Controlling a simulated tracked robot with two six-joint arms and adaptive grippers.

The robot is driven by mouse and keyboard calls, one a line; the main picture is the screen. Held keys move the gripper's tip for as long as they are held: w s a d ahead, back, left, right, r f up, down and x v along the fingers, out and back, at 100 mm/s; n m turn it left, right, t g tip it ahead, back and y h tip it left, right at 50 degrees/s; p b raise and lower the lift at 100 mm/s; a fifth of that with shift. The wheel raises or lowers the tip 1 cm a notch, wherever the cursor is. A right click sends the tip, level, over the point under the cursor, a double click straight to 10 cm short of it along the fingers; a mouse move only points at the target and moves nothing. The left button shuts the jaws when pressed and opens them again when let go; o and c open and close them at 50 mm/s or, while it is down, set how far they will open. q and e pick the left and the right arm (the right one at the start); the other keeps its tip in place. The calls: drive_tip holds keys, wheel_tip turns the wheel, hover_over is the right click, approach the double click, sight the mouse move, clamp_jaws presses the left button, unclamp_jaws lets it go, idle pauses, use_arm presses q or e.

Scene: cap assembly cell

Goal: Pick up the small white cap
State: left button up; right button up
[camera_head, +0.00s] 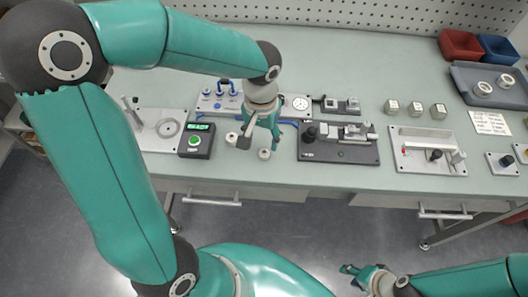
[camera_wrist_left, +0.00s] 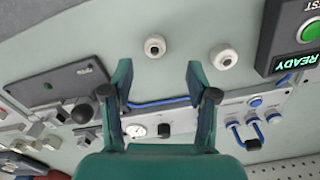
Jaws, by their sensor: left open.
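Two small white caps stand apart on the bench near its front edge. One cap (camera_head: 264,154) is just in front of my left gripper (camera_head: 260,139); the other cap (camera_head: 231,137) is to its left, beside the gripper. In the left wrist view, one cap (camera_wrist_left: 155,46) lies beyond the gap between the fingertips of my left gripper (camera_wrist_left: 158,78), and the other cap (camera_wrist_left: 223,57) lies outside the right finger. My left gripper is open and empty, pointing down. My right gripper (camera_head: 352,272) is low in front of the bench, with its jaw opening unclear.
A black box with a green READY display (camera_head: 196,141) stands left of the caps. A dark fixture plate (camera_head: 340,155) stands to the right. A panel with blue cables (camera_head: 215,102) and a gauge (camera_head: 300,102) is behind the gripper. The bench's front edge is close to the caps.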

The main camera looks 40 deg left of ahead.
sight(265, 151)
use_arm(q)
drive_tip(key=shift+w+d+f+p, duration=0.1)
drive_tip(key=shift+d+f+p, duration=0.05)
drive_tip(key=shift+f, duration=1.15)
drive_tip(key=shift+w+d+f+p, duration=0.1)
drive_tip(key=shift+d+f+p, duration=0.05)
drive_tip(key=shift+f, duration=1.15)
drive_tip(key=c, duration=0.8)
